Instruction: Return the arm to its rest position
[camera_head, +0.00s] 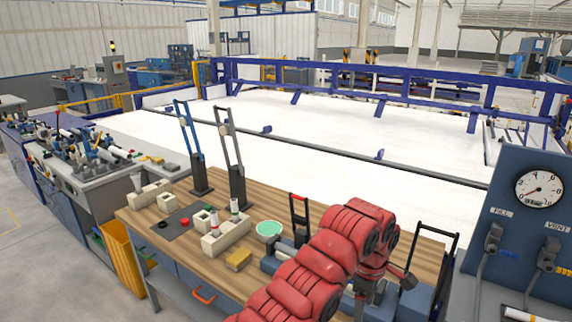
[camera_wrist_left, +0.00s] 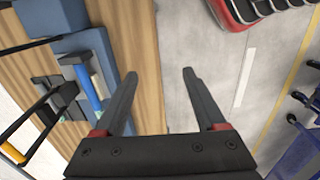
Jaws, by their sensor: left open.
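My left gripper (camera_wrist_left: 159,72) is open in the left wrist view. Nothing sits between its two dark fingers, which are over the table's edge and the grey floor. A red arm of mine rises from the bottom of the head view and bends down over the right part of the wooden table (camera_head: 185,236); no clear gripper fingers show there. My right gripper cannot be made out in either view. Beige blocks (camera_head: 226,238) on the table hold short white-and-red upright pieces (camera_head: 235,211); another beige block (camera_head: 150,194) stands at the left end.
Two tall lever tools, blue (camera_head: 197,160) and grey (camera_head: 233,160), stand at the table's back edge. A green-white round dish (camera_head: 269,230) and a yellow block (camera_head: 238,260) lie near the middle. A blue gauge panel (camera_head: 525,215) stands right. Bare floor (camera_wrist_left: 215,65) lies beside the table.

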